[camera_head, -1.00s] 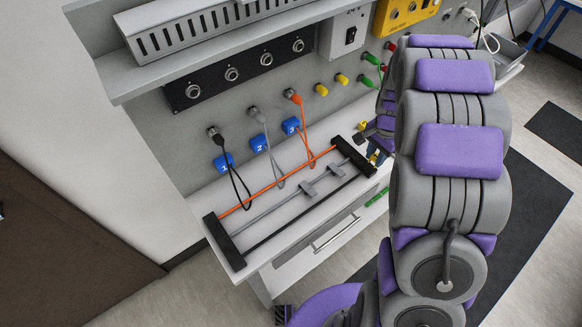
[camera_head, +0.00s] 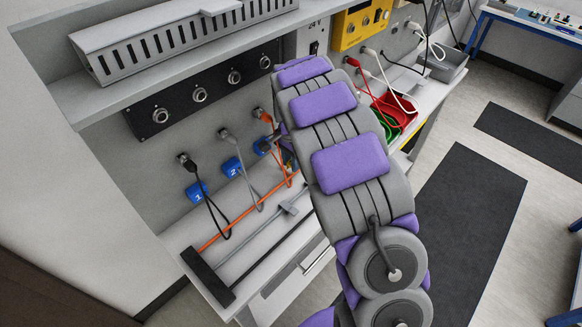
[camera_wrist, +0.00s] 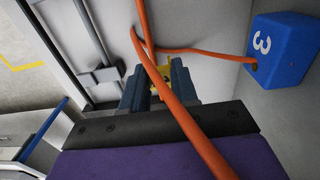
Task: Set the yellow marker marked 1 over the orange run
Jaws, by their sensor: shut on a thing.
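My gripper (camera_wrist: 155,82) is shut on the yellow marker (camera_wrist: 158,72), which shows only in part between the blue-grey fingers in the wrist view. Its number cannot be read. The orange run (camera_head: 235,222) stretches along the bench to the black end bar (camera_head: 208,278) in the head view. An orange cable (camera_wrist: 179,108) crosses in front of my gripper in the wrist view, very close to the fingers. I cannot tell whether the marker touches the orange run. In the head view my arm hides most of the gripper and the run's far end.
Blue tags marked 1 (camera_head: 197,191) and 2 (camera_head: 232,167) hang on cables at the panel. The blue tag marked 3 (camera_wrist: 280,50) is right of my gripper. Grey (camera_head: 255,227) and black (camera_head: 275,243) runs lie beside the orange one. Red and green bins stand beyond my arm.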

